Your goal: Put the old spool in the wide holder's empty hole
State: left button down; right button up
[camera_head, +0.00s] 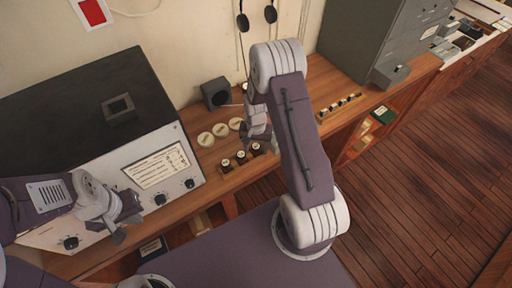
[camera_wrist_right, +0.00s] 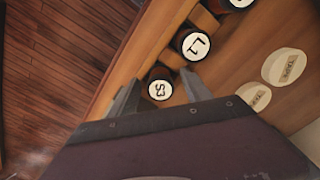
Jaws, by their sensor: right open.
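Several dark, round pieces with white lettered tops stand in a row near the counter's front edge. One marked S3 (camera_wrist_right: 160,90) lies between the fingertips of my right gripper (camera_wrist_right: 160,94), which is open around or above it; contact cannot be told. The piece marked L1 (camera_wrist_right: 195,46) is beside it. The row also shows in the head view (camera_head: 241,157), below my right gripper (camera_head: 260,137). I cannot tell which piece is the old spool. A long strip with several dark spots (camera_head: 340,107) lies further right; whether it is the wide holder is unclear. My left gripper (camera_head: 120,228) hangs before the grey console.
Pale discs (camera_head: 205,139) lie behind the row; two show in the right wrist view (camera_wrist_right: 284,67). A dark speaker box (camera_head: 216,93) stands at the wall. The grey console (camera_head: 155,165) fills the left, a grey cabinet (camera_head: 375,40) the back right.

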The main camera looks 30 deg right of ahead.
notch_tip(320, 180, up, 9)
jog(key=shift+b, duration=0.9)
jog(key=shift+f, duration=0.15)
